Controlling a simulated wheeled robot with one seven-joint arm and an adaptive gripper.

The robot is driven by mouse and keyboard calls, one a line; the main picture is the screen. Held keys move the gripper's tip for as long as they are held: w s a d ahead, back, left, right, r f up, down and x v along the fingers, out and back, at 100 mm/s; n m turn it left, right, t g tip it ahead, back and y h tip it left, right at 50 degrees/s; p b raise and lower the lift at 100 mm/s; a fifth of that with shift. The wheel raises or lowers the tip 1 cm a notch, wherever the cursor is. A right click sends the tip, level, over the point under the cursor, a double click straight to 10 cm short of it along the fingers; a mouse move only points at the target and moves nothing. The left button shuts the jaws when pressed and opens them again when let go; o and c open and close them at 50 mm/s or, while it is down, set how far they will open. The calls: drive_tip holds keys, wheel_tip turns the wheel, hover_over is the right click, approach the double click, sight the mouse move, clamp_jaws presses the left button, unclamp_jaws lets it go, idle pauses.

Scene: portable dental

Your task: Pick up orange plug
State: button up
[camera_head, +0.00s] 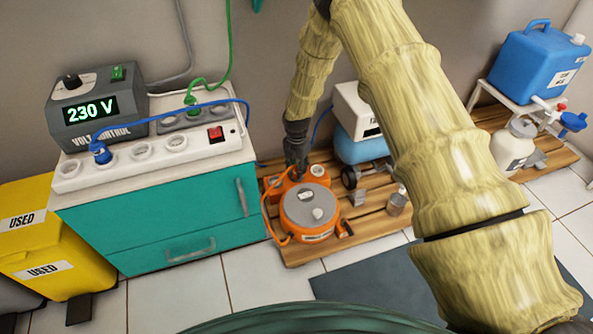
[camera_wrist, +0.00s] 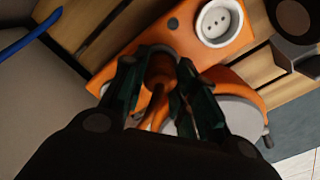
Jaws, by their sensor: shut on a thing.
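My gripper (camera_head: 296,168) reaches down over the orange unit on the wooden pallet. In the wrist view its two dark green fingers (camera_wrist: 160,92) are closed around the orange plug (camera_wrist: 157,70), with an orange cord hanging from it between them. The plug is at the orange block (camera_wrist: 178,28), beside a white round socket (camera_wrist: 216,20). I cannot tell whether it is still seated there. In the head view the gripper hides the plug. The orange unit with a grey round top (camera_head: 309,207) stands right there.
A wooden pallet (camera_head: 290,252) carries the unit, a blue-and-white container (camera_head: 358,135) and small metal parts. At left is a teal cabinet (camera_head: 170,225) with a white power strip (camera_head: 150,155) and a 230 V voltage box (camera_head: 95,105). Yellow bins (camera_head: 50,245) stand further left.

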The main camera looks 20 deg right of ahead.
sight(296, 166)
wheel_tip(296, 166, up, 10)
drive_tip(key=p, duration=0.5)
idle(0.3)
